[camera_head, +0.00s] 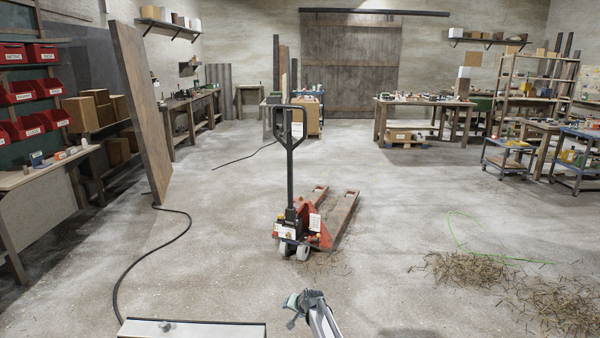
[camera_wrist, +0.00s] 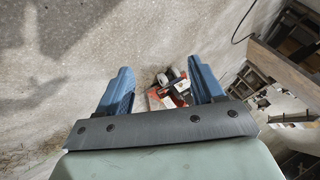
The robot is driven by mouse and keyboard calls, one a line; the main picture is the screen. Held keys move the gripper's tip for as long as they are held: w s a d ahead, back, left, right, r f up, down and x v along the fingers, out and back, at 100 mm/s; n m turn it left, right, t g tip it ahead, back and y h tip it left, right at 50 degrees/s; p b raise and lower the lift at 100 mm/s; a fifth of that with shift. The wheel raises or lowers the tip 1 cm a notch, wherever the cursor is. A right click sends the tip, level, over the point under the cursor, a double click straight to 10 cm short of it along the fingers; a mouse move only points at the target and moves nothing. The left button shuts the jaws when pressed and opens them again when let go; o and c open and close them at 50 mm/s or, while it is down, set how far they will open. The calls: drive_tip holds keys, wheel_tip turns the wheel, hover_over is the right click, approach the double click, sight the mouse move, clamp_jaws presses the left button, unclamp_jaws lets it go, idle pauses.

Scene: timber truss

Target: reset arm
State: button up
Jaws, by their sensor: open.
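My gripper (camera_wrist: 163,88) shows in the wrist view with its two blue fingers spread well apart. It is open and nothing is between the fingers up close; the red pallet jack shows beyond them on the floor. No timber truss piece is seen close to the gripper.
A red pallet jack (camera_head: 300,226) stands mid-floor. A pale-topped, dark-edged surface (camera_head: 192,330) is at the bottom left. A black cable (camera_head: 150,254) lies on the floor at left. Straw-like scraps (camera_head: 468,270) and a green cord (camera_head: 455,232) lie at right. Workbenches line the walls.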

drive_tip(key=s+d+f, duration=0.2)
drive_tip(key=d+f, duration=0.2)
drive_tip(key=d, duration=0.6)
drive_tip(key=s+d+f+g+h, duration=0.1)
drive_tip(key=s+d+f, duration=0.25)
drive_tip(key=s, duration=0.25)
drive_tip(key=s+d+f+g, duration=0.1)
drive_tip(key=s+d+f, duration=0.1)
drive_tip(key=s+f, duration=0.3)
drive_tip(key=s+d+f+n+g+h, duration=0.1)
drive_tip(key=s+f+g, duration=0.25)
drive_tip(key=s, duration=0.85)
drive_tip(key=s+f+n+g, duration=0.15)
drive_tip(key=s+f, duration=0.35)
drive_tip(key=s, duration=0.8)
drive_tip(key=s+d+r+n+g+h, duration=0.1)
drive_tip(key=s+g, duration=0.5)
drive_tip(key=s, duration=2.1)
drive_tip(key=shift+s+d+g+h, duration=0.15)
drive_tip(key=shift+d+g+h, duration=0.2)
drive_tip(key=shift+d, duration=0.55)
